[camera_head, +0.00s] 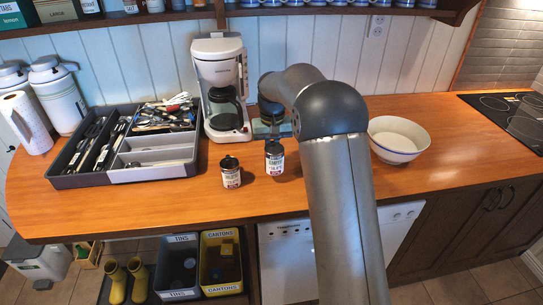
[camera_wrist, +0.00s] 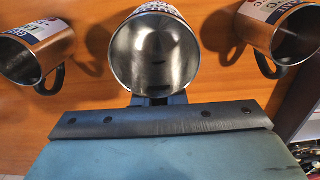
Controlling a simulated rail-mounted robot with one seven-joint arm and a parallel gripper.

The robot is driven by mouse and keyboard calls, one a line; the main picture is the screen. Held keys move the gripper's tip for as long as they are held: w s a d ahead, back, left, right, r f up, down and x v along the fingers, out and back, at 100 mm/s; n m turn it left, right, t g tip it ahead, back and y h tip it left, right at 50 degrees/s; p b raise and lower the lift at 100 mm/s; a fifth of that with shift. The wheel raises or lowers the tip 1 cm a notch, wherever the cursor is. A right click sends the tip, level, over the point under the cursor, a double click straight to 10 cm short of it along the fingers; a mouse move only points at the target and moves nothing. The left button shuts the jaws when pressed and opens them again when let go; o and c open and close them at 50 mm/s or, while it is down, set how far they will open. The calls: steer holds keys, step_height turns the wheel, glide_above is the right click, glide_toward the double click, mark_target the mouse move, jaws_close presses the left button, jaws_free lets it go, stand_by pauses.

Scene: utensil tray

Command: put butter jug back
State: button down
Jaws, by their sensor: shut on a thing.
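My gripper (camera_head: 272,136) is behind the arm and partly hidden in the head view. In the wrist view its fingers (camera_wrist: 158,100) are shut at the handle side of a labelled metal jug (camera_wrist: 156,52), whose open, empty mouth faces the camera. This jug (camera_head: 274,158) looks upright in the head view; I cannot tell whether it touches the counter. A similar jug (camera_head: 230,173) stands to its left, and shows at the right of the wrist view (camera_wrist: 280,28). A third jug (camera_wrist: 38,50) shows at the wrist view's left. I cannot read which label says butter.
A grey utensil tray (camera_head: 62,182) and a white coffee maker (camera_head: 220,62) stand to the left. A white bowl (camera_head: 398,138) and a dark hob (camera_head: 512,115) are to the right. Shelves of jars and cups hang above. The counter (camera_head: 190,212) is clear along its front left.

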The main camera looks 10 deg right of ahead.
steer(key=shift+w+f, duration=0.2)
steer(key=shift+f, duration=1.6)
steer(key=shift+f, duration=0.2)
steer(key=c, duration=1.5)
jaws_free()
steer(key=shift+r, duration=0.15)
